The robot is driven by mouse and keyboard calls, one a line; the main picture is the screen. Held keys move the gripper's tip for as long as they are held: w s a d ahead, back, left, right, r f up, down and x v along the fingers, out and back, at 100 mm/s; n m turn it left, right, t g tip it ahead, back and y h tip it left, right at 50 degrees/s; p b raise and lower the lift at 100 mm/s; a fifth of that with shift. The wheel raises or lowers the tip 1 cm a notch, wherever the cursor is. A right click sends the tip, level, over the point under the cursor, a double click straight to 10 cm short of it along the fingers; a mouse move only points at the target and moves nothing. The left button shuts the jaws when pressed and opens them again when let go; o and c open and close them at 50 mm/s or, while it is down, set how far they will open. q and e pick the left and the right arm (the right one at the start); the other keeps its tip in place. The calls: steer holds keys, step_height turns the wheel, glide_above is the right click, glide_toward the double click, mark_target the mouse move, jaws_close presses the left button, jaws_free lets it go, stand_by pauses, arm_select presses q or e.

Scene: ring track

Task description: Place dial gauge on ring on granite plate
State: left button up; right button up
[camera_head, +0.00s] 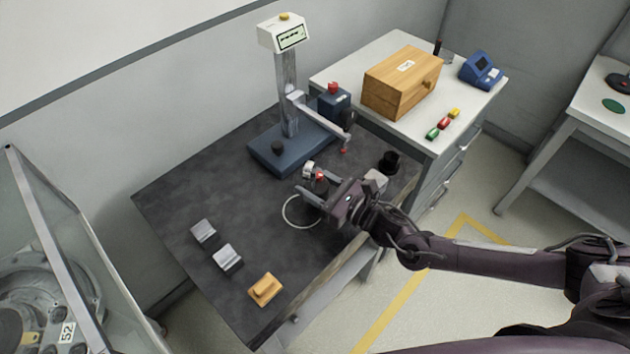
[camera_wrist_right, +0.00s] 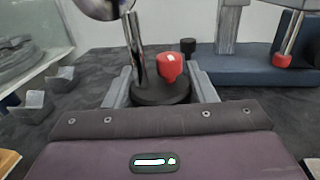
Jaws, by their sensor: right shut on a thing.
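The dark granite plate (camera_head: 175,200) is the top of the work table. A thin pale ring (camera_head: 285,212) lies on it, partly hidden by my right gripper. My right gripper (camera_head: 316,188) reaches in from the right, beside and partly over the ring. It is shut on the dial gauge, whose red knob (camera_head: 320,177) and pale top show between the fingers. In the right wrist view the gauge's round black base (camera_wrist_right: 160,93) sits between both fingers, with a chrome post (camera_wrist_right: 136,50) upright. The dial is cut off at the top edge. I cannot tell whether the base touches the plate.
A measuring stand (camera_head: 288,95) with a blue base and side arm stands behind the gripper. A black cylinder (camera_head: 388,163) is to its right. Two grey blocks (camera_head: 204,233) and a wooden block (camera_head: 265,288) lie front left. A wooden box (camera_head: 400,82) stands on the side cabinet.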

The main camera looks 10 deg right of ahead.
mark_target(326, 194)
steer(key=shift+f, duration=0.1)
steer(key=shift+f+b, duration=0.1)
steer(key=shift+b, duration=0.2)
steer(key=o, duration=1.4)
steer(key=b+v, duration=0.1)
steer(key=v, duration=0.1)
steer(key=b+v, duration=0.1)
steer(key=v, duration=0.2)
steer(key=b+v, duration=0.1)
steer(key=v, duration=0.1)
steer(key=shift+s+d+f, duration=0.1)
steer(key=shift+f, duration=0.3)
steer(key=shift+s+d+r, duration=0.1)
steer(key=shift+s+d, duration=0.1)
